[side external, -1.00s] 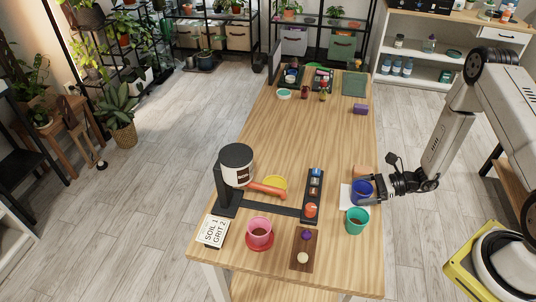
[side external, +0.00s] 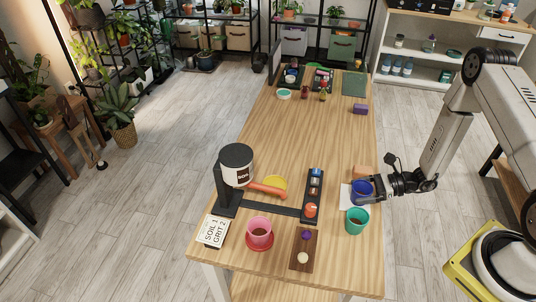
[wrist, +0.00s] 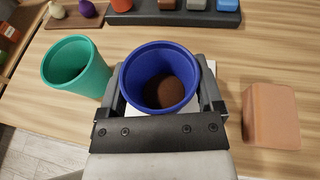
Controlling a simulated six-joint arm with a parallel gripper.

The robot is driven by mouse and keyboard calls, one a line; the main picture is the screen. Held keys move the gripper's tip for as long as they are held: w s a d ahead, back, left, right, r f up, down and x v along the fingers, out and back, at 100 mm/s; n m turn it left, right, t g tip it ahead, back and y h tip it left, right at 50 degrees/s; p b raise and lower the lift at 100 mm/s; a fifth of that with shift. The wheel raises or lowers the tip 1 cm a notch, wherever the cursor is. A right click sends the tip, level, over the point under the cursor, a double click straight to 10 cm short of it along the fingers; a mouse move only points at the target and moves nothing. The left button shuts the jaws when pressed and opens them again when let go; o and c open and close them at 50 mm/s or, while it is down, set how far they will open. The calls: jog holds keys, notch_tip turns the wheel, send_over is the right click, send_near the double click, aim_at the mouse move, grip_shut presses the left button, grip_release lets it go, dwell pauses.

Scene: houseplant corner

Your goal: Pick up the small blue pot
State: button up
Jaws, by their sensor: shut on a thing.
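The small blue pot (side external: 361,189) is near the right edge of the wooden table, over a white sheet. In the wrist view the blue pot (wrist: 160,78) is seen from above, upright, with brown soil inside. My gripper (side external: 364,190) reaches in from the right with a finger on each side of the pot. In the wrist view my gripper (wrist: 164,98) is shut on the pot. Whether the pot's base touches the sheet is hard to tell.
A green pot (side external: 356,220) stands close in front of the blue pot, and a terracotta block (side external: 363,171) lies close behind. A black rack (side external: 312,196) is to the left. A soil dispenser (side external: 237,165) and pink pot (side external: 259,233) stand further left. The table's middle is clear.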

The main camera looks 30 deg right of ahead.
jog(key=shift+r, duration=0.1)
jog(key=shift+r, duration=0.95)
jog(key=s+a+r, duration=0.1)
jog(key=s+r, duration=1)
jog(key=s, duration=0.3)
jog(key=shift+a, duration=0.3)
jog(key=shift+w+f, duration=0.1)
jog(key=shift+w, duration=0.05)
jog(key=w+a, duration=1.3)
jog(key=w, duration=0.5)
jog(key=shift+a+n+g, duration=0.25)
jog(key=shift+n+g, duration=0.05)
